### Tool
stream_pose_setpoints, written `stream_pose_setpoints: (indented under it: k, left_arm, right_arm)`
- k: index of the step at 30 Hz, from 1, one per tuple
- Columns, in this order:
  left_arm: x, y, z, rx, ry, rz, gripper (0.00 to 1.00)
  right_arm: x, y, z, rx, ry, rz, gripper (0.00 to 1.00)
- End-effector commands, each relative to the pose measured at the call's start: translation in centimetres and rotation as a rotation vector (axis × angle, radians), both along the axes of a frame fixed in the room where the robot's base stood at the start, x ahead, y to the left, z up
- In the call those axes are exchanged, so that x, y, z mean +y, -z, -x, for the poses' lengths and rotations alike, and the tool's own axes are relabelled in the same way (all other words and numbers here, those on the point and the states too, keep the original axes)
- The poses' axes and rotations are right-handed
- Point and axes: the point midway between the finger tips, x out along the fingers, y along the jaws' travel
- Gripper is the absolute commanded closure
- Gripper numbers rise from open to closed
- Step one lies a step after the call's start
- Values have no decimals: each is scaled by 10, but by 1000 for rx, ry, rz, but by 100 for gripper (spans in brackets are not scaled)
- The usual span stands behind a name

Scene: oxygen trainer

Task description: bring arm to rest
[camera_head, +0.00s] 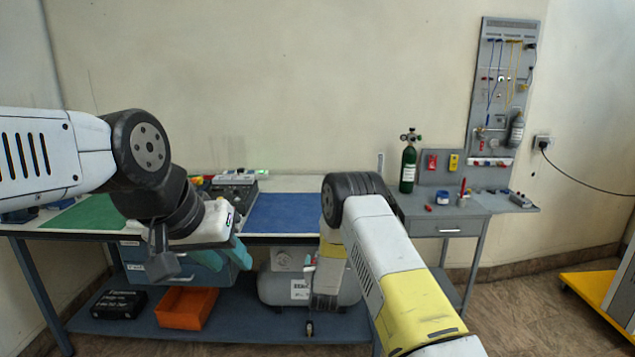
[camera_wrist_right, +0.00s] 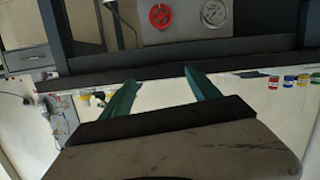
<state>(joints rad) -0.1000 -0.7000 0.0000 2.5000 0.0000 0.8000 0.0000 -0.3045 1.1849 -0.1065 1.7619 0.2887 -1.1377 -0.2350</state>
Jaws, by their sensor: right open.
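My left gripper (camera_head: 226,262) is in front of the bench's left half, over its front edge. Its two teal fingers point down and stand apart, with nothing seen between them. My right arm reaches down in front of the bench, and its gripper end hangs low before the grey tank (camera_head: 278,287). In the right wrist view my right gripper (camera_wrist_right: 160,90) is open, with its two teal fingers wide apart and nothing between them. In the head view the right fingers are mostly hidden behind the wrist.
The bench holds a green mat (camera_head: 88,214) and a blue mat (camera_head: 285,214). An orange bin (camera_head: 187,308) and a black case (camera_head: 118,304) sit on the lower shelf. A green cylinder (camera_head: 408,168) stands on the right table. A yellow platform (camera_head: 600,295) lies at far right.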

Motion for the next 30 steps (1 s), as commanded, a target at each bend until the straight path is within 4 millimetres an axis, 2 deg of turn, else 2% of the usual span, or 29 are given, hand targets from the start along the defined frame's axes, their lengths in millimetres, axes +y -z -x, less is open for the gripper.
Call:
stream_pose_setpoints:
  k: [1,4,7,11,14,17,21,26,30]
  left_arm:
    - [0,0,0,0,0,0,64]
    - [0,0,0,0,0,0,64]
    - [0,0,0,0,0,0,64]
    - [0,0,0,0,0,0,64]
    - [0,0,0,0,0,0,64]
    - [0,0,0,0,0,0,64]
    - [0,0,0,0,0,0,64]
    - [0,0,0,0,0,0,64]
    - [0,0,0,0,0,0,64]
  right_arm:
    - [-4,-30,-6,17,0,-25,29]
    - [-12,-75,-6,82,-7,-73,29]
    - [-21,-119,2,144,-20,-113,29]
    - [-32,-172,24,223,-40,-160,29]
    - [-41,-211,49,283,-58,-189,29]
    - [-51,-245,81,343,-74,-211,29]
    - [-65,-286,135,426,-96,-233,29]
    - [-81,-320,208,519,-115,-243,29]
    - [-95,-338,279,599,-121,-240,29]
